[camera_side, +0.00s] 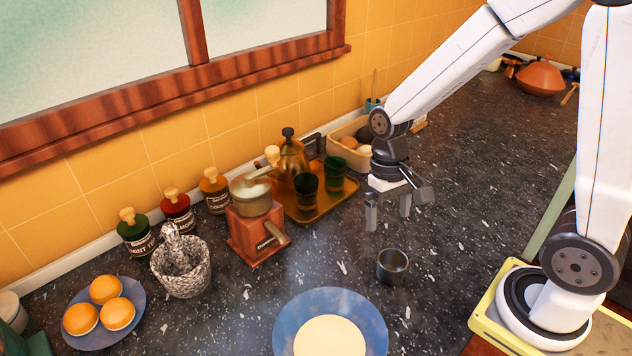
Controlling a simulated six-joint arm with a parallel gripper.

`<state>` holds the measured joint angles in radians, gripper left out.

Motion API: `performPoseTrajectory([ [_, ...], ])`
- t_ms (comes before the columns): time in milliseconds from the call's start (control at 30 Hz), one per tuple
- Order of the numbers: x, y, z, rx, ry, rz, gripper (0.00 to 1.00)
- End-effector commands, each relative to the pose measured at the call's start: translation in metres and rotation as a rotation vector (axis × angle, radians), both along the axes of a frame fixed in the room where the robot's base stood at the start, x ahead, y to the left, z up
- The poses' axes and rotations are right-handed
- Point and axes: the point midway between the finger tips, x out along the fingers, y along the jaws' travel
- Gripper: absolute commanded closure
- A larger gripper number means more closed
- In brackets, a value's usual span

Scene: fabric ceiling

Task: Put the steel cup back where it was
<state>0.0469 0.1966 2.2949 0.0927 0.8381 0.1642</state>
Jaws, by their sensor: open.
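The steel cup (392,267) is a small dark grey metal cup. It stands upright on the dark speckled counter, just behind and right of the blue plate. My gripper (388,222) hangs above the counter with its fingers pointing down and spread apart. It is open and empty, above and behind the cup in this view, and appears not to touch it.
A blue plate (282,330) with a pale round item is at the front. A brass tray (322,211) with dark green glasses and a brass pot stands behind. Counter right of the cup is clear.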

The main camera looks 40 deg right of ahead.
Motion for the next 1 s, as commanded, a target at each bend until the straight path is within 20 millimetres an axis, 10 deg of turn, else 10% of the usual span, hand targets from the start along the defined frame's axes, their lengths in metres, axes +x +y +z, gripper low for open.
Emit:
performPoseTrajectory([
  [400,-0.0064,0.0008,-0.0028,-0.075,-0.377,0.243,0.00],
  [1000,-0.0064,0.0014,-0.0023,-0.085,-0.423,0.274,0.00],
])
